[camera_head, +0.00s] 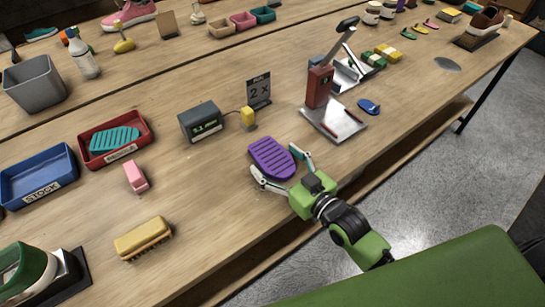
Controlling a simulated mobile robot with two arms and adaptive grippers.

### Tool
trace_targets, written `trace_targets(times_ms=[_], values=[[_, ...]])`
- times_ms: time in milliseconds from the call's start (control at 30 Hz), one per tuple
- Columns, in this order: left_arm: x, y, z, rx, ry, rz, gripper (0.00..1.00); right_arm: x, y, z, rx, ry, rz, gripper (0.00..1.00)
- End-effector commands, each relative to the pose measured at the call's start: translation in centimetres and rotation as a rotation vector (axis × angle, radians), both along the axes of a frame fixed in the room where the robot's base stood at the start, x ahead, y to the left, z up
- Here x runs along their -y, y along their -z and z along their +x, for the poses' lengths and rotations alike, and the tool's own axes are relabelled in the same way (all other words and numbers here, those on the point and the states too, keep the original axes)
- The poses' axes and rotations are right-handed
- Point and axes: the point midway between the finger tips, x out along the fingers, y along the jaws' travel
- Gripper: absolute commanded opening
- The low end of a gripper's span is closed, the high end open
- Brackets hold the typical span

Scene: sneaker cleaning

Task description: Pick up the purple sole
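The purple sole (272,158) lies flat on the wooden table near its front edge, with a ribbed upper face. My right gripper (281,163) is open, with its fingers spread on either side of the sole's near end. One finger is at the left of the sole and the other at its right. I cannot tell whether the fingers touch it. My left gripper is not in view.
A scale-like box (200,121) with a "2 x" sign (258,91) stands behind the sole. A red press (321,100) is at the right. A red tray (114,138) holds a teal sole; a blue STOCK tray (38,175) and a brush (143,238) are left.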

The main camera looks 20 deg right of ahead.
Motion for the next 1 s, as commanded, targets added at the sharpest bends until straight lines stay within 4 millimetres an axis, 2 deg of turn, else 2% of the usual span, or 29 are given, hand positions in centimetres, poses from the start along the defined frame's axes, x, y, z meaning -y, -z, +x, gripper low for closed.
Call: trace_targets(times_ms=[33, 100, 133, 467, 633, 800, 867, 1000], values=[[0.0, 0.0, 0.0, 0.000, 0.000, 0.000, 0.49, 0.0, 0.0, 0.0, 0.000, 0.000, 0.000, 0.60], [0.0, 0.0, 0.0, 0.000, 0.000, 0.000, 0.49, 0.0, 0.0, 0.0, 0.000, 0.000, 0.000, 0.42], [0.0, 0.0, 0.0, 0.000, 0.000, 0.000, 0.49, 0.0, 0.0, 0.0, 0.000, 0.000, 0.000, 0.37], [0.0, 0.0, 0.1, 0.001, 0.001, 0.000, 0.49, 0.0, -0.2, 0.0, 0.002, 0.000, 0.001, 0.37], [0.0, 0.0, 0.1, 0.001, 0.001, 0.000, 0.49, 0.0, -1.1, 0.0, 0.003, 0.000, 0.000, 0.37], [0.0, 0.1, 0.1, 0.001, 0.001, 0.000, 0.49, -0.1, -3.6, -0.2, 0.004, -0.001, 0.002, 0.37], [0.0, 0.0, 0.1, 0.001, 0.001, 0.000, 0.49, -0.3, -4.5, -1.2, 0.002, -0.001, 0.004, 0.37], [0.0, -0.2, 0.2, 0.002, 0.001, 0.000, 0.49, -0.7, -7.6, -3.7, 0.003, -0.001, 0.003, 0.37]])
